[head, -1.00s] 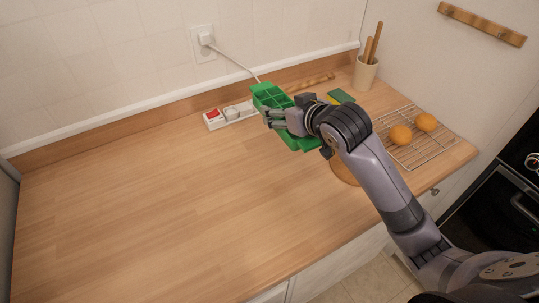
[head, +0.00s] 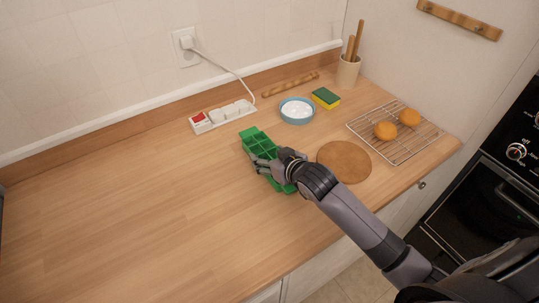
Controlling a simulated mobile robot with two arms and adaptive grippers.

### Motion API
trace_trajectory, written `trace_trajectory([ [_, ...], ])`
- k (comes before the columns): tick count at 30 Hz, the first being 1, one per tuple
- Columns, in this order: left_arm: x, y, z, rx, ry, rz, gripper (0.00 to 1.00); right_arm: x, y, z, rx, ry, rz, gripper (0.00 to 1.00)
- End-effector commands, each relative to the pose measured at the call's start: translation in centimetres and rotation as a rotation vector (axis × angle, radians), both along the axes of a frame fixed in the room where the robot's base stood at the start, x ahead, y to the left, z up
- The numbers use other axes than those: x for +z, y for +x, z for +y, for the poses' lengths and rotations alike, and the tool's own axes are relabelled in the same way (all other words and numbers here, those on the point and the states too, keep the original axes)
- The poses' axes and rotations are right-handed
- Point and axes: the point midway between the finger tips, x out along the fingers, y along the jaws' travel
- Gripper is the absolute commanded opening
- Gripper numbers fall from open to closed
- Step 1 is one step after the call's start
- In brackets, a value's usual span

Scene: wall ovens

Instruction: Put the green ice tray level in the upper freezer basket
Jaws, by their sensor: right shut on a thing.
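The green ice tray (head: 254,142) is in the head view, over the middle of the wooden counter, its long side running from upper left to lower right. My right gripper (head: 264,164) is shut on the tray near its middle, and its fingers and wrist hide part of it. I cannot tell whether the tray touches the counter or hangs just above it. No freezer basket is in view. My left gripper is not in view.
A power strip (head: 222,117), a blue bowl (head: 297,111), a sponge (head: 326,98) and a round board (head: 344,161) surround the tray. A wire rack (head: 417,146) with two oranges stands right. The counter's left is clear.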

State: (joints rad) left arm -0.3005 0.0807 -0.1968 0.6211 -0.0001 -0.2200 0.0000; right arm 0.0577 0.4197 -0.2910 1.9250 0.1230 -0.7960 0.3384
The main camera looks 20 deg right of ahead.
Motion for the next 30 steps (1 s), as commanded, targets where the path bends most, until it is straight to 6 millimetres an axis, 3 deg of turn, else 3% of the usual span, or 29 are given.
trace_trajectory([
  [8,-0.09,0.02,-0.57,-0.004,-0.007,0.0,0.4,-0.13,0.04,0.02,0.0,0.0,-0.003,0.23],
  [9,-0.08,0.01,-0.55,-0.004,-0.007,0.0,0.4,-0.25,0.01,0.0,0.0,0.0,0.0,0.64],
  [17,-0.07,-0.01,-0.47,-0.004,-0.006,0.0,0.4,-0.2,0.02,0.0,0.0,0.0,0.0,0.81],
  [30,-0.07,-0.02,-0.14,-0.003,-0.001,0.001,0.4,0.29,-0.32,-0.03,0.001,0.001,-0.002,0.82],
])
